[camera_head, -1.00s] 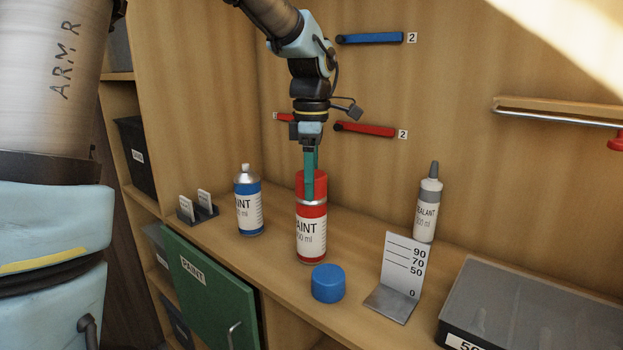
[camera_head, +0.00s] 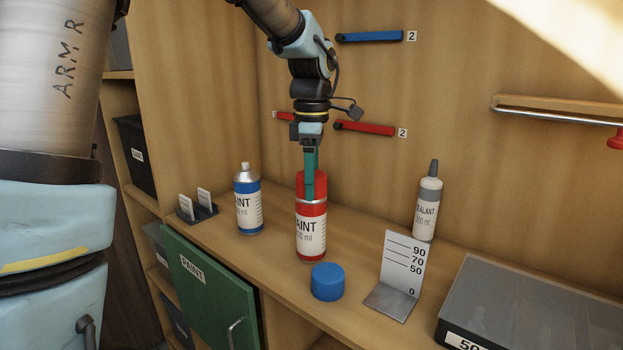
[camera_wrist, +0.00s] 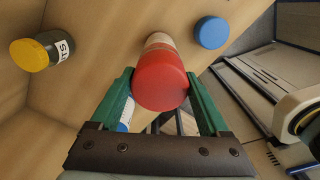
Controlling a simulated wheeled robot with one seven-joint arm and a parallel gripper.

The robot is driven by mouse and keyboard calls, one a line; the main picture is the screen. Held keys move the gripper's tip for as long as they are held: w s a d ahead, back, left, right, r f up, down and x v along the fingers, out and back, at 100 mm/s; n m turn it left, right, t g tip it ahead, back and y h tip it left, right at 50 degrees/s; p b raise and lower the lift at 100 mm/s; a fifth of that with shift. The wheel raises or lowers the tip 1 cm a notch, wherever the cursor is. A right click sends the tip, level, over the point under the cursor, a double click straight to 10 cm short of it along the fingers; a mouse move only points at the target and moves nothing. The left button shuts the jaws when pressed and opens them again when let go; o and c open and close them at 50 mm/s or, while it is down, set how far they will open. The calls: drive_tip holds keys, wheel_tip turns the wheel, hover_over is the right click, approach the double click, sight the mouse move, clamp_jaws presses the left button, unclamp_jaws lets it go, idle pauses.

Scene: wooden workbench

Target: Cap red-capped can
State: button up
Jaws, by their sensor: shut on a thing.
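My gripper (camera_head: 309,190) points down with its teal fingers shut on the red cap (camera_wrist: 160,80), one finger on each side of it. The red cap sits at the top of the red paint can (camera_head: 310,238), against its silver rim, in line with the can. Whether it is fully seated I cannot tell. The can stands upright on the bench. A finger covers part of the cap in the head view. In the wrist view the cap hides most of the can.
A loose blue cap (camera_head: 328,282) lies in front of the red can. An uncapped blue paint can (camera_head: 248,205) stands to the left. A sealant bottle (camera_head: 428,210), a height gauge (camera_head: 400,275) and a grey bin (camera_head: 530,310) are to the right.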

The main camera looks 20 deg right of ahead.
idle(0.3)
drive_tip(key=o, duration=1.2)
drive_tip(key=shift+c, duration=0.2)
drive_tip(key=shift+r, duration=0.1)
drive_tip(key=shift+r+p, duration=2.8)
drive_tip(key=shift+r, duration=0.65)
drive_tip(key=shift+c, duration=0.4)
clamp_jaws()
